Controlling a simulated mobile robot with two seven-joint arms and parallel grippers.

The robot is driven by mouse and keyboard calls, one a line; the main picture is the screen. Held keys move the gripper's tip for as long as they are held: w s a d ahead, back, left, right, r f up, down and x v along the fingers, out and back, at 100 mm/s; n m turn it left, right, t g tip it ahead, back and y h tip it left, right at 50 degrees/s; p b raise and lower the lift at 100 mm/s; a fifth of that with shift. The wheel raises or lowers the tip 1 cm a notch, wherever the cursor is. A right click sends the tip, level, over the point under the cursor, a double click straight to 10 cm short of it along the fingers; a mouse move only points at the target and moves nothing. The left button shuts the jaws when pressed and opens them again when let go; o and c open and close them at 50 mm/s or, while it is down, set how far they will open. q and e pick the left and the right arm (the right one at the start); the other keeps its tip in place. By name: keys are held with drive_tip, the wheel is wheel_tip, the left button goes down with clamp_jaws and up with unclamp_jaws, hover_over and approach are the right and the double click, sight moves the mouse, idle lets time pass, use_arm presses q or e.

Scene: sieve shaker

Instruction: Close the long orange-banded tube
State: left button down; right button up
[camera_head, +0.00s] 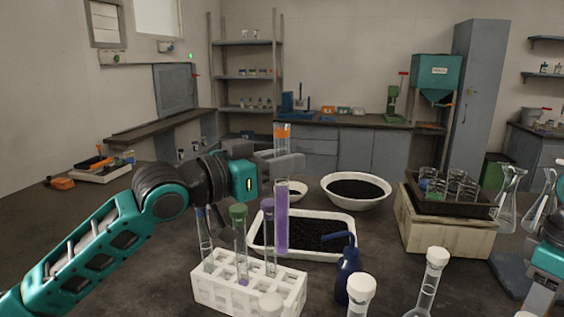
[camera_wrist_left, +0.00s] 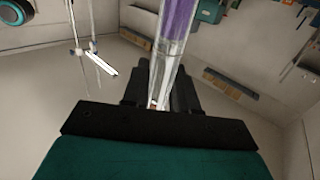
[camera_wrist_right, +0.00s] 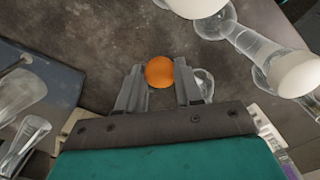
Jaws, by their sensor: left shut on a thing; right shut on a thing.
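The long orange-banded tube (camera_head: 282,215) stands upright in the air above the table, with purple contents in its lower part and an orange band near its top. My left gripper (camera_head: 288,162) is shut around it below the band. In the left wrist view the tube (camera_wrist_left: 175,45) runs between the fingers of my left gripper (camera_wrist_left: 158,95). I see no cap on its top end. My right gripper (camera_wrist_right: 160,88) is shut on a round orange cap (camera_wrist_right: 160,71), apart from the tube. In the head view only part of my right arm shows, at the right edge.
A white rack (camera_head: 245,290) with several tubes stands in front, below the held tube. A white tray of dark grains (camera_head: 340,225), a bowl (camera_head: 357,204) and a blue bottle (camera_head: 348,275) are nearby.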

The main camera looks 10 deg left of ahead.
use_arm(q)
drive_tip(key=c, duration=1.4)
unclamp_jaws()
clamp_jaws()
use_arm(e)
drive_tip(key=shift+r, duration=0.1)
